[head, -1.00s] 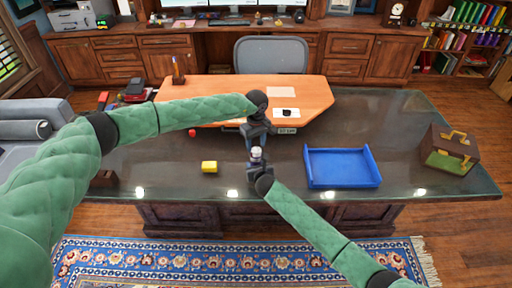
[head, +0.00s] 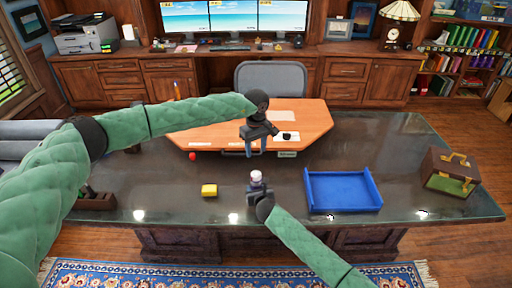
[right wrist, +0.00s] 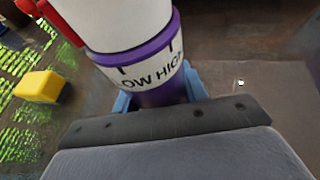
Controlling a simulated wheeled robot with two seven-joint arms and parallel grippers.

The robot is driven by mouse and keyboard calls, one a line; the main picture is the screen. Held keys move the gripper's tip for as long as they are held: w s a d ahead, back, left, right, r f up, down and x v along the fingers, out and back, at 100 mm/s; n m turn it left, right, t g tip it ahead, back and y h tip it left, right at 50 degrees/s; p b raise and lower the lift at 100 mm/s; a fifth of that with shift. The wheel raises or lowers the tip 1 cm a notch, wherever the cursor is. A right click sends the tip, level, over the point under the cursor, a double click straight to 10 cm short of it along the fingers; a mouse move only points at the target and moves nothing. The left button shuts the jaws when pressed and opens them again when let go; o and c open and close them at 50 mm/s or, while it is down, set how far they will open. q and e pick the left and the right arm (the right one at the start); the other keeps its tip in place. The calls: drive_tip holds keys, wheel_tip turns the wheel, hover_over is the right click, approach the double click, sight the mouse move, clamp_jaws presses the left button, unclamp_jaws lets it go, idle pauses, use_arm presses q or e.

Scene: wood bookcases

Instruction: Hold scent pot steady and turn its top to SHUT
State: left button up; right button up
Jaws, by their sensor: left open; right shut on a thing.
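The scent pot (head: 256,176) stands upright, small and pale-topped, above the dark glossy desk in the head view. In the right wrist view the pot (right wrist: 160,88) is purple with a pale band reading "LOW HIGH" and a white top. My right gripper (head: 257,190) is shut on the pot's lower body, and its blue fingers (right wrist: 160,95) show on both sides of it. My left gripper (head: 257,153) is open and empty, fingers pointing down, just beyond and above the pot in the picture. Which mark the top is set to cannot be told.
A yellow block (head: 209,190) lies left of the pot. A blue tray (head: 343,206) is to the right, with a brown box (head: 450,170) further right. An orange desktop (head: 310,118) lies behind. Bare glossy desk (head: 160,180) shows at left.

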drive_tip(key=o, duration=1.2)
